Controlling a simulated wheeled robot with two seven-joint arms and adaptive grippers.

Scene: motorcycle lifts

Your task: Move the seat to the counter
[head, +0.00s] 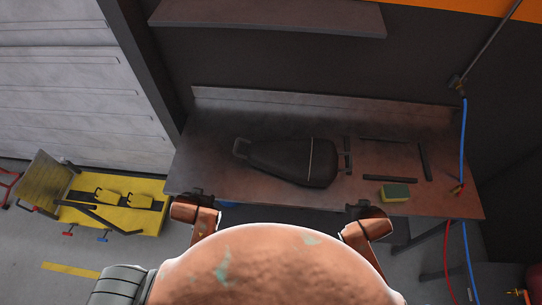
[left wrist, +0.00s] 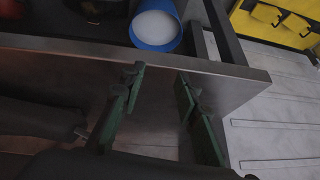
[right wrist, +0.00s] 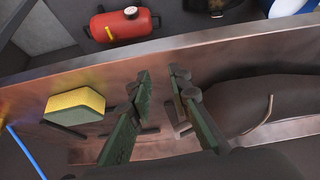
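The black seat (head: 285,160) lies on the brown metal counter (head: 225,190), its narrow end with a loop to the left and its wide end to the right. It also shows at the right of the right wrist view (right wrist: 260,105). My left gripper (head: 195,196) is at the counter's front left, open and empty, with its fingers apart in the left wrist view (left wrist: 160,82). My right gripper (head: 362,208) is at the front edge, right of the seat's wide end. Its fingers are apart with nothing held between them in the right wrist view (right wrist: 160,78).
A yellow-green sponge (head: 395,192) and several dark bars (head: 390,178) lie on the counter's right. A blue hose (head: 463,140) hangs at right. A yellow lift (head: 115,205) stands at left. A red tank (right wrist: 122,25) and a blue bucket (left wrist: 155,28) are below the counter.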

